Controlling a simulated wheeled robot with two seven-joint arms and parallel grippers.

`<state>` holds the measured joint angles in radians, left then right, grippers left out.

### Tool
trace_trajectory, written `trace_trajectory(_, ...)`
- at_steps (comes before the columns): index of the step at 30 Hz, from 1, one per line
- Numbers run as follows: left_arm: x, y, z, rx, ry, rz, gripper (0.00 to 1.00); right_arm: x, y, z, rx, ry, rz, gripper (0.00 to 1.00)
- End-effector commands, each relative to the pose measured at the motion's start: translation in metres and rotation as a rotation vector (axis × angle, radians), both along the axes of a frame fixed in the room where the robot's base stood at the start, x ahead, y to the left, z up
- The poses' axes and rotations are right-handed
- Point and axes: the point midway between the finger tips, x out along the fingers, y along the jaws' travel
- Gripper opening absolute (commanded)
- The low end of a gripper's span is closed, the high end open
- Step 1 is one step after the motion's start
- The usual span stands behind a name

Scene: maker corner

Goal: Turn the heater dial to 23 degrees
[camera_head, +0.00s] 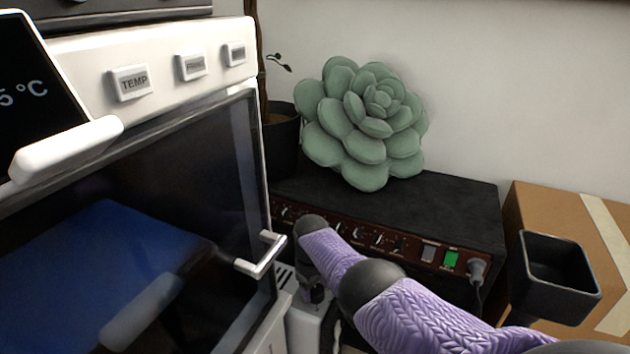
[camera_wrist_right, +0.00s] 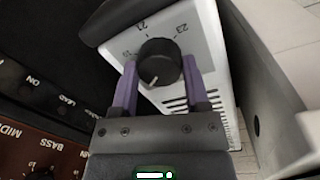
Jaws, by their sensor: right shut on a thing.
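The heater (camera_wrist_right: 217,60) is a white box with a slotted grille and a grey dial face. Its black round dial (camera_wrist_right: 159,62) has a white pointer line aimed toward the lower left of the right wrist view. The face shows 21 above the dial, 23 to the upper right, and a blurred number at left. My right gripper (camera_wrist_right: 160,88) is shut on the dial, one purple finger on each side. In the head view, the heater (camera_head: 303,328) is low in the middle, and my right gripper (camera_head: 316,296) mostly hides the dial. My left gripper is out of view.
A white machine with a glass door (camera_head: 130,210) and metal handle (camera_head: 262,255) stands close left of the heater. Behind is a black amplifier (camera_head: 455,210) bearing a green succulent cushion (camera_head: 365,120). A cardboard box (camera_head: 535,205) and black bin (camera_head: 555,280) are at right.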

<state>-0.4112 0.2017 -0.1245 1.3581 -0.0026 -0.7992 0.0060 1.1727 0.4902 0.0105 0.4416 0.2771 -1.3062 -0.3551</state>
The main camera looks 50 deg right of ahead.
Motion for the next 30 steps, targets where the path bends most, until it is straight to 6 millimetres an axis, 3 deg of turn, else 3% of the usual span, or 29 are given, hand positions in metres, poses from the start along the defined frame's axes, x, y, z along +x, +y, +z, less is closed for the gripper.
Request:
trace_trajectory(18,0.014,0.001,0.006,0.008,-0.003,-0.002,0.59,0.001,0.000,-0.001,0.000,0.001,-0.572,0.00)
trace_trajectory(30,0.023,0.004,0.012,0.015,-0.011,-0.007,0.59,0.001,-0.001,0.000,-0.001,0.000,-0.839,0.00)
